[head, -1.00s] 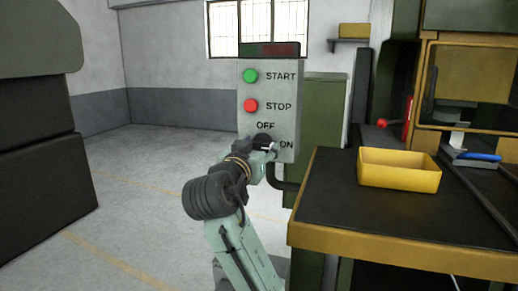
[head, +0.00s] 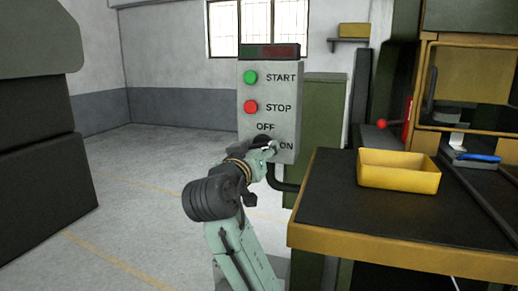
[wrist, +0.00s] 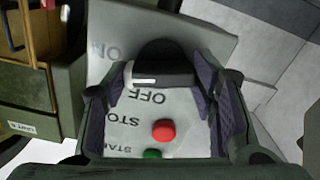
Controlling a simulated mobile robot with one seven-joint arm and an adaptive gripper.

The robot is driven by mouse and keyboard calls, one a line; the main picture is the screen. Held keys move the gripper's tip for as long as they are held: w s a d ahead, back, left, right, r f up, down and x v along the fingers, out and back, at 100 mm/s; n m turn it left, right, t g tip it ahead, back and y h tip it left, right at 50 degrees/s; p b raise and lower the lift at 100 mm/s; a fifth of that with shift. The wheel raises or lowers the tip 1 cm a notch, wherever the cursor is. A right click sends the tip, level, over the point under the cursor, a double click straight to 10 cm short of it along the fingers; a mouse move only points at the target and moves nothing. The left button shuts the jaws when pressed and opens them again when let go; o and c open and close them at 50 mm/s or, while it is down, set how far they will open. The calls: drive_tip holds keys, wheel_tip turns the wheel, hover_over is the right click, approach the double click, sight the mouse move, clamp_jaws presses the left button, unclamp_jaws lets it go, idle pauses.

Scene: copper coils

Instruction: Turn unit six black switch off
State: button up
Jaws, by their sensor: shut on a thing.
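The control box (head: 255,90) has a green START button, a red STOP button (head: 251,107), and a black rotary switch (head: 263,141) below them, with OFF printed above and ON to its right. In the wrist view, upside down, the black switch (wrist: 160,70) sits between my fingers, its white mark on the left, the side of the ON label. My gripper (wrist: 162,82) is shut on the switch, with a dark finger pad at each side. In the head view my gripper (head: 266,152) partly hides the switch.
A black-topped workbench (head: 340,200) with a yellow tray (head: 398,172) stands right of the box. A red-knobbed lever (head: 382,124) is behind it. A dark machine (head: 40,150) stands at the left. The floor between is open.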

drive_tip(key=shift+r+n+p, duration=0.1)
drive_tip(key=shift+n+p, duration=1.55)
drive_tip(key=shift+n, duration=5.75)
drive_tip(key=o, duration=1.1)
drive_tip(key=shift+o, duration=0.2)
drive_tip(key=v, duration=1.2)
